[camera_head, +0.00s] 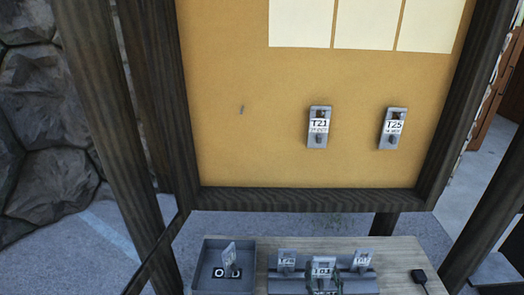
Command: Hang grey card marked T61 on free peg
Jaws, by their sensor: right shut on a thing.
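A grey card (323,266) stands upright at the front middle of the rack; its label is blurred and may read T61. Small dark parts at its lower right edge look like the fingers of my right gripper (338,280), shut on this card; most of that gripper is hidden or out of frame. A bare peg (242,109) sticks out of the tan board (280,165) on the left. Grey cards marked T21 (319,127) and T25 (392,128) hang to its right. My left gripper is not in view.
Grey cards (287,260) (362,259) stand in the grey rack (275,284) on a wooden table (400,250). A grey tray (206,255) with a tilted grey piece (229,253) stands left. A small black object (419,276) lies right. The board has a dark wooden frame (310,198).

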